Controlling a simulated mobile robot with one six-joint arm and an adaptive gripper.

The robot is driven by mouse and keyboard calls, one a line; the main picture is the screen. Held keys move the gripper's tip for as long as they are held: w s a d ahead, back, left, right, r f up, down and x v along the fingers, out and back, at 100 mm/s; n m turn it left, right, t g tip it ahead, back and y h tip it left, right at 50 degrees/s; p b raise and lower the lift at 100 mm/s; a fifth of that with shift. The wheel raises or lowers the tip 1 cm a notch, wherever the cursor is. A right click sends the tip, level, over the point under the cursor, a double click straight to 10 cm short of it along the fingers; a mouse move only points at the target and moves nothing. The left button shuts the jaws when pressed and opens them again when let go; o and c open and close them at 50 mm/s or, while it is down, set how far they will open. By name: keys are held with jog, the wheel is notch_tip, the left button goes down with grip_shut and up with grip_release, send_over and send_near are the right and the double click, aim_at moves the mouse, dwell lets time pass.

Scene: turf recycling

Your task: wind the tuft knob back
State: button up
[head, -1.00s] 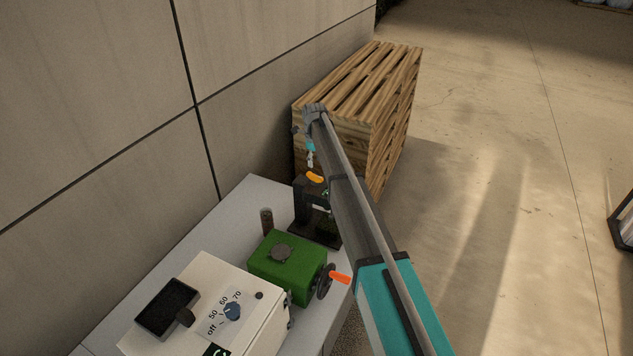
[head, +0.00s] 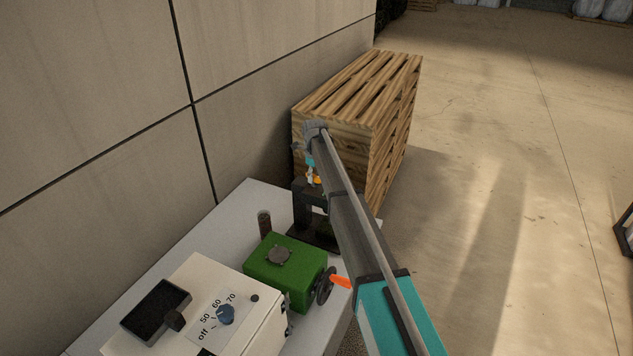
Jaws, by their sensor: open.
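A small orange knob (head: 317,181) tops a black upright frame (head: 301,207) on the bench. I take this to be the tuft knob; the picture does not label it. My gripper (head: 310,177) points down from the end of my arm, right at the knob and overlapping it in view. Its fingers are small here and partly cover the knob; I cannot tell whether they touch it. My arm hides the right side of the frame.
A green box (head: 285,272) with a black handwheel (head: 325,285) and orange handle (head: 341,282) stands nearer. A white dial box (head: 251,334) is at front. Stacked pallets (head: 335,133) stand behind, a wall at left. Open floor lies right.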

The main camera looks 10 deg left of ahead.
jog(key=shift+f, duration=0.3)
grip_shut()
jog(key=shift+d, duration=0.5)
jog(key=shift+a, duration=0.4)
